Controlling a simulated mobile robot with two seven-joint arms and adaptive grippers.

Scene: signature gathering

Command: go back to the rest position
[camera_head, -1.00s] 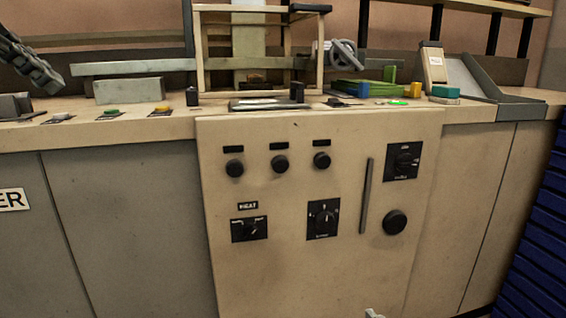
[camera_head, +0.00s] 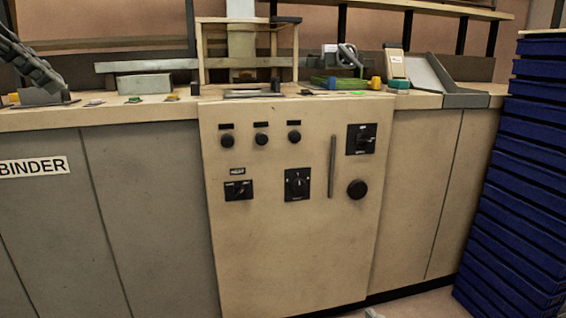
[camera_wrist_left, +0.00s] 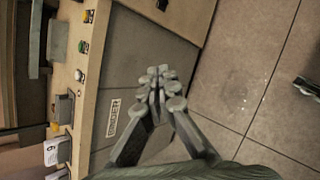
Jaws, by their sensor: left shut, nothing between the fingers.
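My left gripper (camera_wrist_left: 162,88) shows in the left wrist view. Its fingers are together with nothing between them, and it is in front of the grey cabinet (camera_wrist_left: 152,50), over the floor. In the head view only a small pale tip (camera_head: 373,313), probably of this gripper, shows at the bottom edge. It is apart from the machine front (camera_head: 285,250). My right gripper is in neither view.
A long beige counter (camera_head: 60,118) with a control panel and a "BINDER" sign (camera_head: 33,167) stands ahead. Stacked blue trays (camera_head: 520,200) stand at the right. Tiled floor (camera_wrist_left: 250,80) is clear beside the cabinet, except for a dark object (camera_wrist_left: 312,87) at the right edge.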

